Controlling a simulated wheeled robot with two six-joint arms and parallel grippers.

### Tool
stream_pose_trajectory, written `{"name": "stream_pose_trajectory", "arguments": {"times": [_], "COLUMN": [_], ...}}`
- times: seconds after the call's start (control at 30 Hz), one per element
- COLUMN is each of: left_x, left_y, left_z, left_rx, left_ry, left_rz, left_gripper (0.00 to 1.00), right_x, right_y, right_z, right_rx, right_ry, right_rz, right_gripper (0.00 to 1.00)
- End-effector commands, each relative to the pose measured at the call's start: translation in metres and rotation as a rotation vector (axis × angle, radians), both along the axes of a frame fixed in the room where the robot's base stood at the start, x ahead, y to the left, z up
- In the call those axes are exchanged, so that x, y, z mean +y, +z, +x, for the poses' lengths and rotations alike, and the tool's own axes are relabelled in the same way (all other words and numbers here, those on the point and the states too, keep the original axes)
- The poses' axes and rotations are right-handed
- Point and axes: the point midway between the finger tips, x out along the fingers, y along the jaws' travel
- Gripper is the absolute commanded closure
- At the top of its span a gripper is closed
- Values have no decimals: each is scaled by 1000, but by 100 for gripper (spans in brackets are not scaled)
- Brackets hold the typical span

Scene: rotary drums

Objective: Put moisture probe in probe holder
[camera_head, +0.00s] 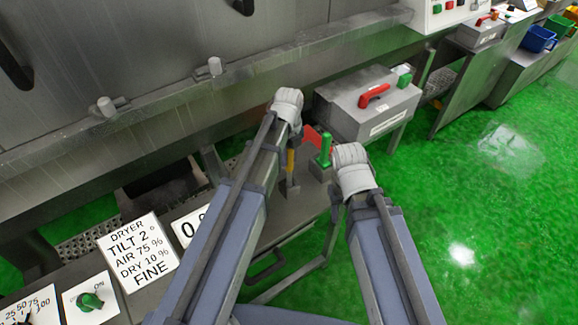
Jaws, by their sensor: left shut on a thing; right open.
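My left gripper (291,180) points down over the grey work surface, mostly hidden behind its own wrist. It is shut on a slim upright thing with a yellow part (291,160), which seems to be the moisture probe; its lower end is hard to make out. Just right of it, a green upright piece (325,151) stands on a small grey block (320,172). I cannot tell whether this is the probe holder. My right gripper (336,200) is open, to the right of the block and near the surface's right edge, largely hidden by its wrist.
A grey metal box (367,103) with a red handle (374,95) stands behind. A red piece (311,139) shows between the arms. The large steel dryer wall (150,80) closes off the back left. A dryer sign (138,249) and green knob (90,301) lie front left. Green floor is clear at right.

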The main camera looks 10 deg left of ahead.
Motion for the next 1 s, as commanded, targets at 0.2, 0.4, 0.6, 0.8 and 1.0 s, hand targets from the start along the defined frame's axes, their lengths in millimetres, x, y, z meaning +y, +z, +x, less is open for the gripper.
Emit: {"name": "stream_pose_trajectory", "arguments": {"times": [0.2, 0.4, 0.6, 0.8, 1.0], "left_x": [0, 0, 0, 0, 0], "left_y": [-31, -31, -34, -34, -34], "left_z": [0, 0, 0, 0, 0], "left_rx": [0, 0, 0, 0, 0], "left_ry": [0, 0, 0, 0, 0], "left_rz": [0, 0, 0, 0, 0], "left_gripper": [100, 100, 100, 54, 38], "right_x": [0, 0, 0, 0, 0], "right_y": [-31, -31, -34, -35, -35], "right_z": [0, 0, 0, 0, 0], "right_rx": [0, 0, 0, 0, 0], "right_ry": [-1, -2, -1, -1, -1], "right_rz": [0, 0, 0, 0, 0], "right_gripper": [50, 50, 50, 50, 50]}}
